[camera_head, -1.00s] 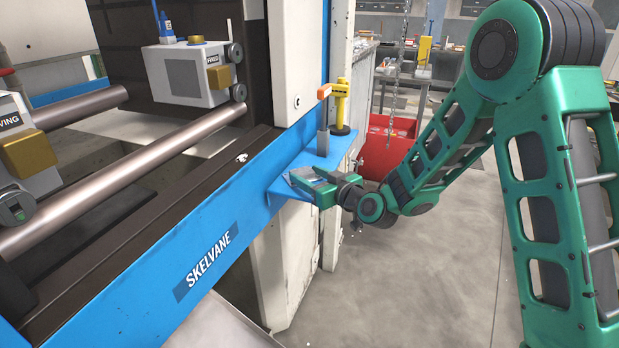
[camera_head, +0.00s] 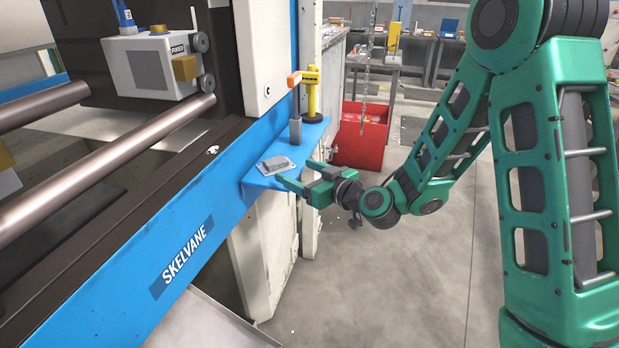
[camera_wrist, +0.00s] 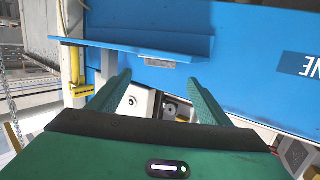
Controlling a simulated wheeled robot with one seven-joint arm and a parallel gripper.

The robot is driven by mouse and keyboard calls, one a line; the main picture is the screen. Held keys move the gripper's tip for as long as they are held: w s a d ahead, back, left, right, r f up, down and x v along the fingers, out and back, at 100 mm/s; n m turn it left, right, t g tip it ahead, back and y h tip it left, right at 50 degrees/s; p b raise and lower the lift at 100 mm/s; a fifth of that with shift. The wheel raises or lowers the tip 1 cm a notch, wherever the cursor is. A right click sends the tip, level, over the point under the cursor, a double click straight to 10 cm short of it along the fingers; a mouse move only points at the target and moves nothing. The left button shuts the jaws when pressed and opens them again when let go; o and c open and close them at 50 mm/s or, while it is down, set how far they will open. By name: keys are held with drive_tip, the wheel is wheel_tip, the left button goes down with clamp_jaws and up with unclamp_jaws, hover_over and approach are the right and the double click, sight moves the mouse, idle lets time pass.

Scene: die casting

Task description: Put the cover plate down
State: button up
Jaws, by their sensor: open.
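The cover plate, a small grey rectangular plate (camera_head: 275,164), lies flat on the blue shelf (camera_head: 315,131) on the side of the machine. My green gripper (camera_head: 296,174) is open and empty, just to the right of the plate and apart from it. In the wrist view, my two fingers (camera_wrist: 158,82) are spread with nothing between them, and the blue shelf (camera_wrist: 100,44) shows nearly edge-on beyond them.
A yellow tool with an orange end (camera_head: 311,92) and a dark grey post (camera_head: 295,130) stand on the shelf behind the plate. A red bin (camera_head: 360,140) and a hanging chain (camera_head: 368,60) are further back. The floor to the right is clear.

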drive_tip(key=v, duration=0.4)
drive_tip(key=shift+s+d+r, duration=0.1)
drive_tip(key=shift+s+d, duration=0.05)
drive_tip(key=shift+s, duration=0.1)
drive_tip(key=s+d+f+m+g+h, duration=0.1)
drive_tip(key=s+d+g+h, duration=0.15)
drive_tip(key=s+d, duration=0.4)
drive_tip(key=s+d+f+m+g+h, duration=0.1)
drive_tip(key=s+d+f+g+h, duration=0.15)
drive_tip(key=d, duration=0.65)
drive_tip(key=s+d+f+m+g+h, duration=0.1)
drive_tip(key=s+d+m+g+h, duration=0.15)
drive_tip(key=s+d, duration=0.4)
drive_tip(key=s+d+r+m+g+h, duration=0.1)
drive_tip(key=s+d+m, duration=0.3)
drive_tip(key=s, duration=0.6)
drive_tip(key=s+d+r+m+g+h, duration=0.1)
drive_tip(key=s+d+r+m+g, duration=0.2)
drive_tip(key=s+d, duration=0.6)
drive_tip(key=shift+s+d+r+m+g, duration=0.25)
drive_tip(key=shift+s+m+g, duration=0.3)
drive_tip(key=shift+m+g, duration=0.45)
